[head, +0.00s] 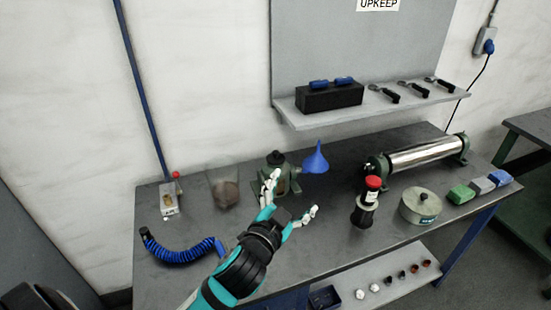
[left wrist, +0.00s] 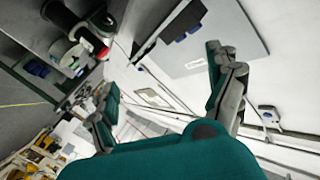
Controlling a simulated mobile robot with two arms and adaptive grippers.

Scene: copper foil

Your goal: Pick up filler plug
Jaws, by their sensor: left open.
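A small green housing (head: 290,184) stands on the workbench, partly hidden behind my left gripper's finger. The dark cap on its top (head: 275,158) looks like the filler plug, though it is too small to be sure. A blue funnel (head: 316,161) shows just to its right. My left gripper (head: 291,197) is open, in front of the housing in the head view, its fingers spread and nothing visible between them. In the left wrist view the open fingers (left wrist: 165,85) show no plug between them. My right gripper is not in view.
A clear beaker (head: 226,193), a blue coiled hose (head: 185,252) and a small box with a red knob (head: 169,198) are on the left. A red-topped black bottle (head: 368,203), a round tin (head: 420,206) and a chrome roller (head: 425,153) are on the right. A shelf (head: 390,107) overhangs behind.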

